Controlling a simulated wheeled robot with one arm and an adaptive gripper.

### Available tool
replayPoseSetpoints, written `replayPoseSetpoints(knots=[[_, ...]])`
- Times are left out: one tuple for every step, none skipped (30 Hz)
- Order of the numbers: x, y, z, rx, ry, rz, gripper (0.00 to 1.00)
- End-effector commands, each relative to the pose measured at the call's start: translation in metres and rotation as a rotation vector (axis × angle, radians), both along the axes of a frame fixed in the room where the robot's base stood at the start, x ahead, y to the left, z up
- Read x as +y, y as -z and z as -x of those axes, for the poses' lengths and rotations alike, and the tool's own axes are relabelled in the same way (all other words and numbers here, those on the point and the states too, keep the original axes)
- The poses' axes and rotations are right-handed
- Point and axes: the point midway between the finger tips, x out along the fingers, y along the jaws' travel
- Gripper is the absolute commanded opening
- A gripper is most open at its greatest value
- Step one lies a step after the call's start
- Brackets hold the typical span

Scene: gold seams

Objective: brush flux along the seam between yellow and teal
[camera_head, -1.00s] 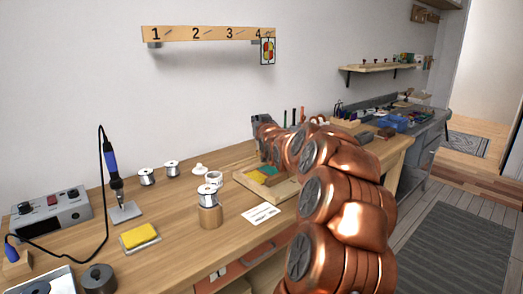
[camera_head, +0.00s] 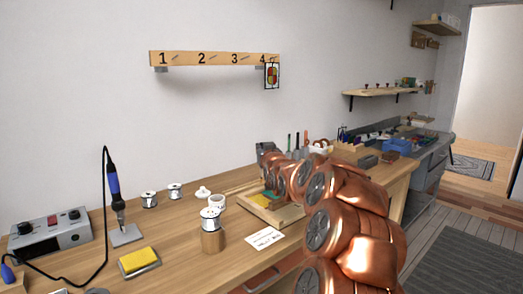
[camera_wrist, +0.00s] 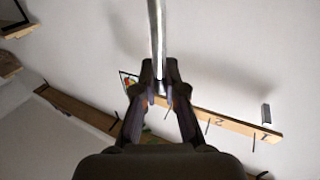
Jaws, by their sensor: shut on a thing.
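A yellow glass piece (camera_head: 259,201) and a teal glass piece (camera_head: 268,193) lie close together in a wooden tray (camera_head: 283,222) on the bench. My copper arm covers the right part of the tray, and the seam is too small to make out. My gripper (camera_head: 265,150) is above the back of the tray, partly hidden by my arm. In the wrist view my gripper (camera_wrist: 160,85) is shut on a thin silver-grey rod, which looks like the flux brush (camera_wrist: 157,30). Its bristles are not in view.
Left of the tray are a white jar (camera_head: 217,202), a solder spool on a wooden block (camera_head: 212,241), a white card (camera_head: 265,238) and a yellow sponge (camera_head: 139,259). A soldering iron (camera_head: 116,190) stands further left. A numbered rail (camera_head: 215,59) is on the wall.

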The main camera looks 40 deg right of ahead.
Motion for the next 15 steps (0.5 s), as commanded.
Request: replayPoseSetpoints(knots=[[0.0,0.002,0.002,-0.002,0.0,0.0,0.0],[0.001,0.002,0.004,-0.003,0.0,0.001,0.0],[0.001,0.002,0.007,-0.004,0.0,0.001,0.0],[0.001,0.002,0.009,-0.005,0.001,0.001,0.0],[0.001,0.002,0.011,-0.006,0.0,0.001,0.0],[0.001,0.002,0.013,-0.006,0.0,0.002,0.0],[0.001,0.002,0.014,-0.005,-0.001,0.001,0.0],[0.001,0.002,0.015,-0.004,-0.001,0.002,0.0],[0.001,0.002,0.016,-0.002,-0.001,0.002,0.0],[0.001,0.002,0.016,-0.001,-0.001,0.002,0.0],[0.001,0.003,0.015,-0.001,-0.001,0.002,0.0],[0.001,0.005,0.015,0.0,-0.001,0.002,0.0],[0.001,0.006,0.015,0.0,-0.001,0.001,0.0],[0.001,0.007,0.015,0.0,-0.001,0.001,0.0],[0.001,0.01,0.015,0.0,-0.001,0.001,0.0]])
